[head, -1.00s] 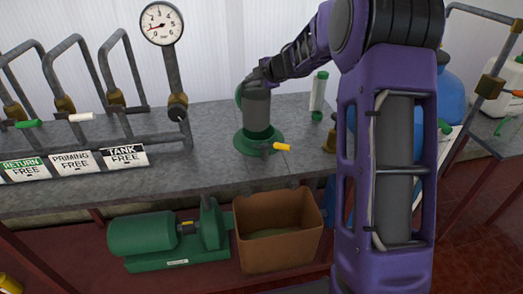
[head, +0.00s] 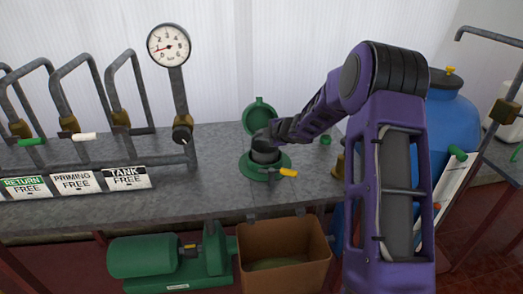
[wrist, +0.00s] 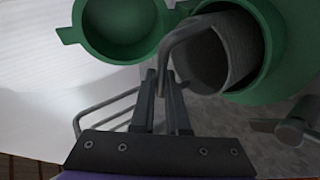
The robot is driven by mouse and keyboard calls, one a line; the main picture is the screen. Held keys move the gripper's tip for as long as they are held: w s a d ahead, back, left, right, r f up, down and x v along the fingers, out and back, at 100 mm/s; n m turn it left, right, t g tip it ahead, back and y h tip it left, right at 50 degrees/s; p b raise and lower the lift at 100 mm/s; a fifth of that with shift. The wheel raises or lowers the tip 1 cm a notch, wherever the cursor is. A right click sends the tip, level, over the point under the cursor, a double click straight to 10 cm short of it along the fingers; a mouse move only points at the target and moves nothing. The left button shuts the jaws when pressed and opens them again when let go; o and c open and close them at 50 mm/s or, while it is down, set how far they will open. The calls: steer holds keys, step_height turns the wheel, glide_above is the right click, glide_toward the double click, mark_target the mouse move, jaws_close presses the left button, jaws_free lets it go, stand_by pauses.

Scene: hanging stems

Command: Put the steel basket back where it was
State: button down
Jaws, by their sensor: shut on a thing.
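The steel basket (head: 265,155) is a grey cylinder, partly inside the green housing (head: 284,162) on the bench, with its upper part showing above the green rim. In the wrist view the basket (wrist: 236,45) sits within the green housing (wrist: 272,35), and its bent wire handle (wrist: 178,42) runs to my fingers. My gripper (wrist: 165,80) is shut on that handle. In the head view my gripper (head: 277,130) is just above the basket, small and dark. The housing's round green lid (head: 260,116) stands open behind it; it also shows in the wrist view (wrist: 118,28). The basket's bottom is hidden.
A yellow-handled valve (head: 288,173) sticks out at the housing's front right. Pipes with a gauge (head: 168,46) stand at the left. A green pump (head: 165,257) and a brown bin (head: 285,268) are below the bench. A blue tank (head: 452,115) is at the right.

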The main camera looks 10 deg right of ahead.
mark_target(256, 147)
steer(key=shift+f+b, duration=0.65)
steer(key=shift+f, duration=1.9)
steer(key=shift+f, duration=0.2)
steer(key=c, duration=0.9)
jaws_free()
steer(key=shift+r, duration=0.1)
steer(key=shift+r, duration=0.15)
steer(key=shift+s+d+r, duration=0.1)
steer(key=shift+s+r, duration=0.05)
steer(key=v, duration=1.1)
steer(key=shift+s+d+r+p, duration=0.1)
steer(key=shift+s+r+p, duration=0.05)
steer(key=shift+s+p, duration=0.15)
steer(key=shift+w, duration=0.1)
